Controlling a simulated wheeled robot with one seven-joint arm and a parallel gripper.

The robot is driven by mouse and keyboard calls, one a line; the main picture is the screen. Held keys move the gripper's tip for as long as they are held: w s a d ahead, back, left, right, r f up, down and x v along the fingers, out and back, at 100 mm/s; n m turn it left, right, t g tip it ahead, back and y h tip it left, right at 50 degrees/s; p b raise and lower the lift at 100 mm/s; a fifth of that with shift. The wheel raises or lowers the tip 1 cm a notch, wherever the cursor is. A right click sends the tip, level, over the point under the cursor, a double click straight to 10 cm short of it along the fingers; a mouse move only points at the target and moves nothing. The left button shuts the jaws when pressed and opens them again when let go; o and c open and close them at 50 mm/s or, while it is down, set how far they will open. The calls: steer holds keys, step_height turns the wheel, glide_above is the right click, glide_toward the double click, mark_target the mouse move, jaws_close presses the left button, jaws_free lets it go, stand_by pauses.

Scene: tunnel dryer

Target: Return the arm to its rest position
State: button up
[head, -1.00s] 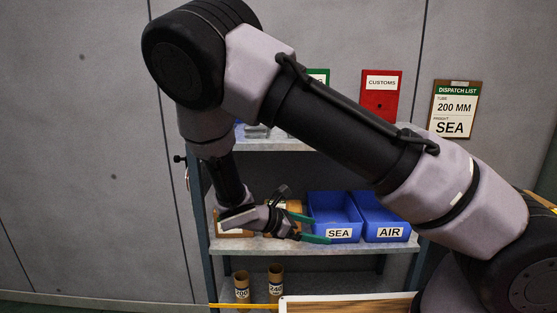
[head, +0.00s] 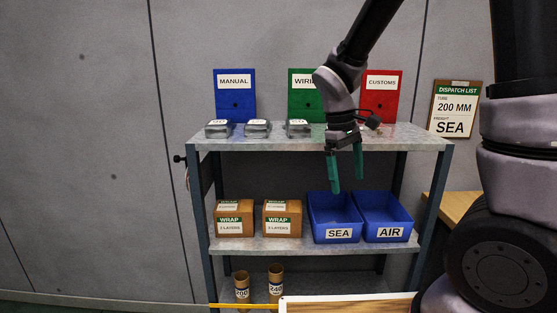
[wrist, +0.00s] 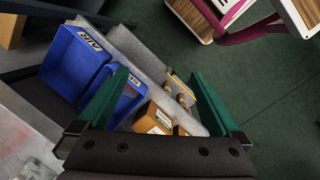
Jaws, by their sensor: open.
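My gripper (head: 346,170) hangs from my raised arm in the head view, its green fingers pointing down in front of the shelf unit. The fingers are apart with nothing between them. In the wrist view my gripper (wrist: 157,100) shows both green fingers spread wide, with the shelf and bins below. Part of my arm runs out of the top of the head view.
The shelf unit (head: 300,245) also holds the AIR bin (head: 384,217), two WRAP boxes (head: 234,219) and several small glass-like items on top. Two cardboard tubes (head: 276,280) stand lower. A dispatch list (head: 455,108) hangs on the wall. A white-edged board (head: 345,304) is in front.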

steer(key=s+d+r+m+t+y, duration=0.1)
steer(key=s+d+r+m+t, duration=0.1)
steer(key=r+m, duration=0.2)
steer(key=s+d+r+m+t+y, duration=0.1)
steer(key=s+d+r+m+t, duration=0.2)
steer(key=r, duration=0.5)
steer(key=s+d+r+m+t+y, duration=0.2)
steer(key=s+d+r+m, duration=0.1)
steer(key=r, duration=0.3)
steer(key=shift+s+r+m+t, duration=0.2)
steer(key=shift+r+m+t, duration=0.2)
steer(key=shift+m, duration=0.4)
